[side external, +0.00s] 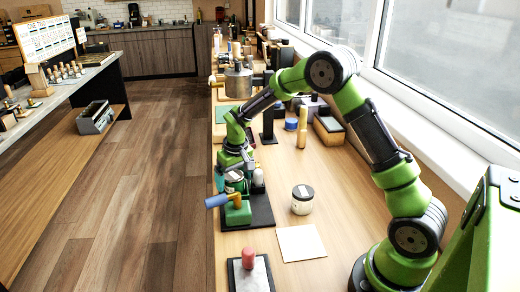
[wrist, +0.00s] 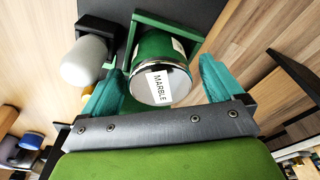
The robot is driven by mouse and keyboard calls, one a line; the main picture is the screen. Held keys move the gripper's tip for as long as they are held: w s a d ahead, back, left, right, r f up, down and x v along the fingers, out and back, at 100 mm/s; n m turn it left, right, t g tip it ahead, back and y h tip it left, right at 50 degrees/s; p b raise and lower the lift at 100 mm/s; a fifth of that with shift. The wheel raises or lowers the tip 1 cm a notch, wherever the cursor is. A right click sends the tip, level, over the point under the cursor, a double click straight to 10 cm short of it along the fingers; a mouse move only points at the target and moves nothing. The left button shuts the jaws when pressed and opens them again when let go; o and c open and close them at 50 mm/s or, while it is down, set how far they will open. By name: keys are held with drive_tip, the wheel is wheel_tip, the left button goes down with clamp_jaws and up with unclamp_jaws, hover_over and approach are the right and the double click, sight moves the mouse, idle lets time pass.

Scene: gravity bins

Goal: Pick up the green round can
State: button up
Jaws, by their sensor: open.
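The green round can (wrist: 158,50) is in the upper middle of the wrist view, with a silver rim and a white label reading MARBLE. It sits against a green holder (wrist: 172,24) on a dark base. My gripper (wrist: 162,84) is open, with one teal finger on each side of the can's near end. I cannot tell whether either finger touches it. In the side external view my gripper (side external: 234,162) is low over the dark base, and the can (side external: 235,182) is partly hidden below it.
A white rounded container (wrist: 85,58) stands close beside the can. A blue-handled tool (side external: 217,201) lies at the green holder's front. A lidded jar (side external: 302,204), a white sheet (side external: 301,243) and a red-topped piece (side external: 248,257) are nearby. Bare table lies right of the jar.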

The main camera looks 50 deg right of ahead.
sight(234, 175)
drive_tip(key=shift+c, duration=0.4)
drive_tip(key=c, duration=1.6)
wheel_tip(234, 175, up, 10)
